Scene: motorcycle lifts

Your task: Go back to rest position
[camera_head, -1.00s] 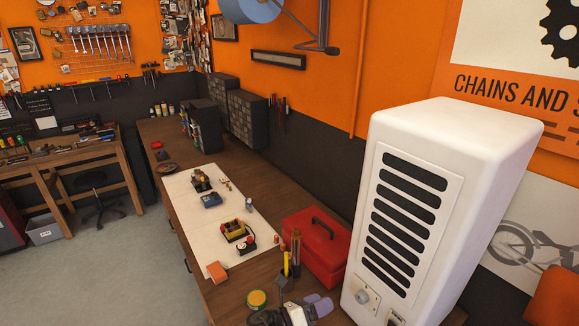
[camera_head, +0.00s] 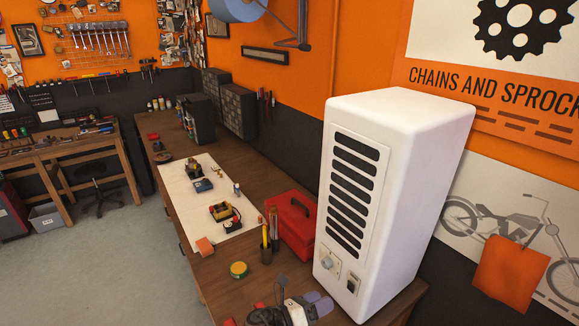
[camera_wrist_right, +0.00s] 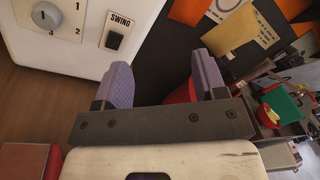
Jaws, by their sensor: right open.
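My right gripper (camera_head: 311,303) shows at the bottom of the head view, its purple finger pads low in front of the white heater's base. In the right wrist view my right gripper (camera_wrist_right: 163,80) has its two pads wide apart with nothing held between them. The white heater (camera_head: 410,180) stands upright on the wooden bench, with its knob and switch low on the front. The heater (camera_wrist_right: 75,75) also fills the upper left of the right wrist view, apart from the pads. My left gripper is not in view.
A pale mat (camera_head: 180,190) holds small parts. Open floor (camera_head: 120,260) lies to the left.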

